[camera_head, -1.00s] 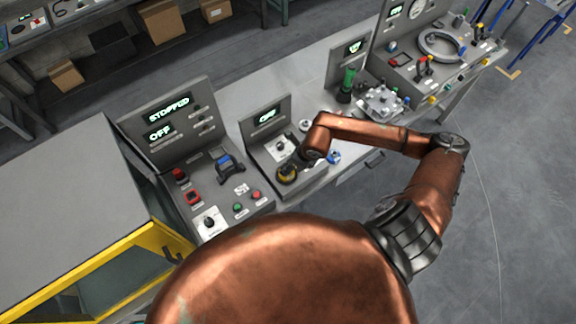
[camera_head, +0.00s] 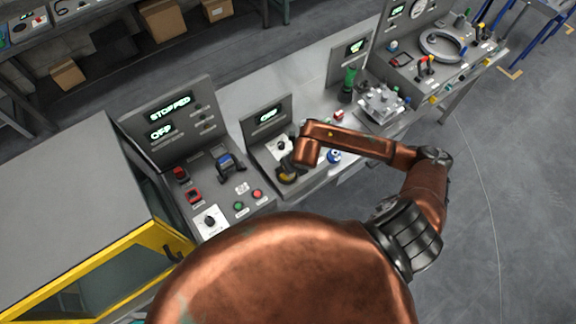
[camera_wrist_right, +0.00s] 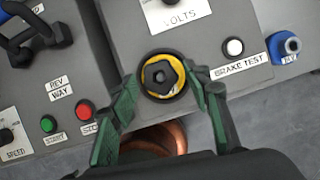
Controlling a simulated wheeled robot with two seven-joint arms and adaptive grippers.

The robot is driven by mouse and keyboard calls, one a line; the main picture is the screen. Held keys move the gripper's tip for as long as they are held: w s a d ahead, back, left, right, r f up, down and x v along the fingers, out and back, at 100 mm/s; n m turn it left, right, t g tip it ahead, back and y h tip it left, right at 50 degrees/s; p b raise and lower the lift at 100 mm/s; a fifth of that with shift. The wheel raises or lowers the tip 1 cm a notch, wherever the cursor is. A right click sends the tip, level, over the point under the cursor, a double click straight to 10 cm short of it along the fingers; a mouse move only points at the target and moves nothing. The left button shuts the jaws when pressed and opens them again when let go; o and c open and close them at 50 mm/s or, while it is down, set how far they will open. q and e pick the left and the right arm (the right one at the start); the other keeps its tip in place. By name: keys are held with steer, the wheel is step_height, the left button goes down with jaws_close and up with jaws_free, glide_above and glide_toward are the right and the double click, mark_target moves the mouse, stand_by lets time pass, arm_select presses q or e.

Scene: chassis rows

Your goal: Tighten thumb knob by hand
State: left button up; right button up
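The thumb knob (camera_wrist_right: 160,76) is a black lobed knob in a yellow ring on a grey panel, below a label reading VOLTS in the right wrist view. It also shows in the head view as a yellow and black round part (camera_head: 288,177), partly hidden by my right arm. My right gripper (camera_wrist_right: 163,80) has green fingers, open, one on each side of the knob. Gaps seem to show between the fingertips and the knob; whether either touches is unclear. In the head view, my right arm's end covers this gripper. My left gripper is out of view.
A white button (camera_wrist_right: 233,47) labelled BRAKE TEST and a blue jack (camera_wrist_right: 286,46) sit right of the knob. Green (camera_wrist_right: 48,124) and red (camera_wrist_right: 84,109) buttons sit left. In the head view, a display (camera_head: 268,117) stands behind the knob; another display (camera_head: 168,107) reads STOPPED.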

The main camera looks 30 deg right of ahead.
steer(key=shift+o, duration=0.7)
steer(key=shift+r, duration=0.25)
steer(key=v, duration=1.1)
steer(key=shift+s+r, duration=0.2)
steer(key=shift+r, duration=0.05)
